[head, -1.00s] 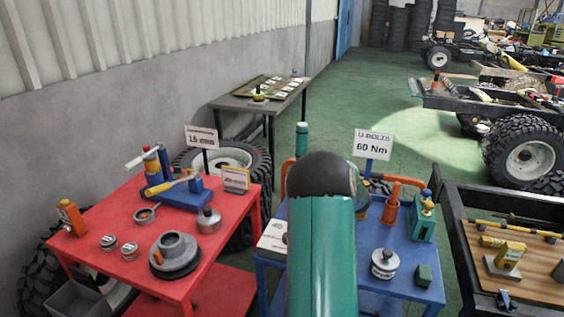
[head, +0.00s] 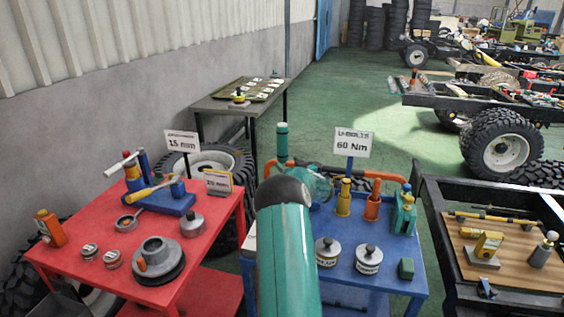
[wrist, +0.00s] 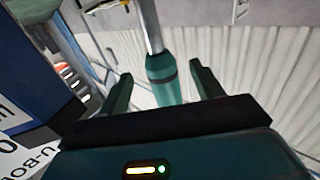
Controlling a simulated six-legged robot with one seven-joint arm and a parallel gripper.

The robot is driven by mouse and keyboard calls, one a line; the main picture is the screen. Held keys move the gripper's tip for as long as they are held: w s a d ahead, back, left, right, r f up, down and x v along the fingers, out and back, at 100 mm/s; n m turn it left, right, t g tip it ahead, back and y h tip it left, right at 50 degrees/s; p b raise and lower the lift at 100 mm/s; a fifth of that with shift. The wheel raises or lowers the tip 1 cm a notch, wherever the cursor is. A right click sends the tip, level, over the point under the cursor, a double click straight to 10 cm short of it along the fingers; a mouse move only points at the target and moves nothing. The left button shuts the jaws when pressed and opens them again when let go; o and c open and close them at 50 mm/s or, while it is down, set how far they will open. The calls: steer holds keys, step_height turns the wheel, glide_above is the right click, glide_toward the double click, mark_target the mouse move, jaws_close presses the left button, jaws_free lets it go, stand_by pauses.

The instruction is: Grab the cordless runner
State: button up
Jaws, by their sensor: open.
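I take the cordless runner (head: 282,141) to be the upright teal cylinder with a dark band, at the back left of the blue table in the head view. In the wrist view the same banded teal body (wrist: 163,76) with a silver shaft shows between my fingers. My gripper (wrist: 165,82) is open, with one finger on each side of it and visible gaps. Its lower part is hidden by my gripper's palm. In the head view my teal arm covers part of the blue table, and my fingers cannot be made out.
The blue table (head: 335,225) carries a "60 Nm" sign (head: 352,144), an orange bar (head: 375,175), lidded pots (head: 369,259) and a green tool (head: 404,211). A red table (head: 90,235) with parts stands left. A black frame (head: 445,235) with a wooden board is at right.

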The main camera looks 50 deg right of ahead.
mark_target(285, 160)
steer(key=x, duration=0.5)
steer(key=shift+w, duration=0.1)
jaws_close()
steer(key=shift+r, duration=0.15)
